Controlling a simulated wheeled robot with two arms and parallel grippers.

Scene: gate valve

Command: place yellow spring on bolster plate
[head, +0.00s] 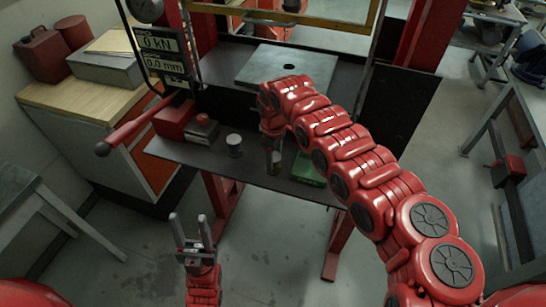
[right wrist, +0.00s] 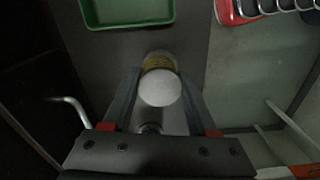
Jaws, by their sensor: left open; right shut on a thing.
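The bolster plate (head: 262,72) is a flat grey square with a dark hole, on the press behind the shelf. My right gripper (head: 273,152) is over the dark shelf, in front of the plate and apart from it. In the right wrist view its fingers (right wrist: 159,82) are shut on a cylinder with a pale round end and a yellow band, the yellow spring (right wrist: 158,61). Whether the spring touches the shelf I cannot tell. In the head view it is small and mostly hidden. My left gripper (head: 192,232) is open and empty, low in front of the shelf.
A green tray (head: 308,170) lies right of my right gripper; it also shows in the right wrist view (right wrist: 128,14). A small grey cylinder (head: 234,146) stands to the left. A red-handled lever (head: 135,127) sticks out left. A display (head: 162,50) reads 0 kN.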

